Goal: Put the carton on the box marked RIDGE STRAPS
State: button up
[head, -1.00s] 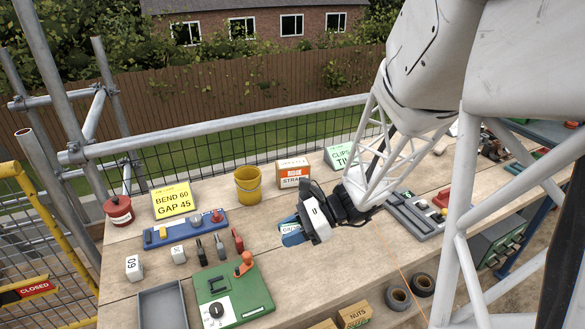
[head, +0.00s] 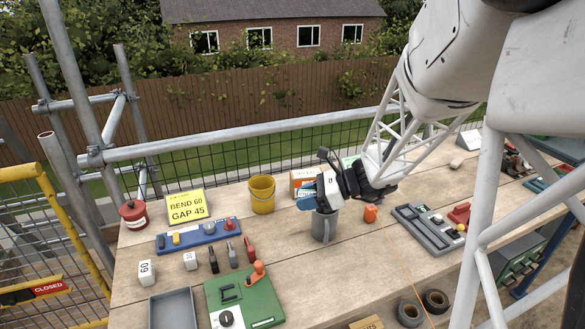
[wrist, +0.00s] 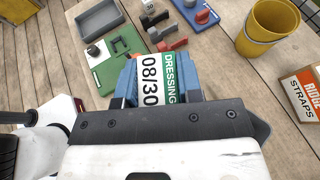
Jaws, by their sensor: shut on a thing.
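My gripper (head: 308,203) is shut on the carton (wrist: 155,82), a white pack with a green band reading DRESSING and the figures 08/30. The carton sits between the blue fingers in the wrist view. In the head view it is mostly hidden by my gripper. The box marked RIDGE STRAPS (wrist: 306,92) is orange and white, at the right edge of the wrist view. In the head view this box (head: 303,177) stands behind my gripper, which partly covers it. The carton and the box are apart in the wrist view.
A yellow bucket (head: 262,195) is left of the box. A green board (head: 243,300) and blue tool rack (head: 198,235) are on the left.

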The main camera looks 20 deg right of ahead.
jog(key=w+d+m+t+h, duration=0.35)
jog(key=w+d, duration=0.55)
jog(key=w, duration=0.5)
jog(key=shift+m+t+y, duration=0.35)
jog(key=shift+m+y, duration=0.1)
jog(key=shift+s+f, duration=0.2)
jog(key=shift+f, duration=2.4)
send_over(306, 173)
jog(key=shift+f, duration=0.75)
jog(key=shift+f, duration=1.75)
jog(key=shift+f, duration=0.15)
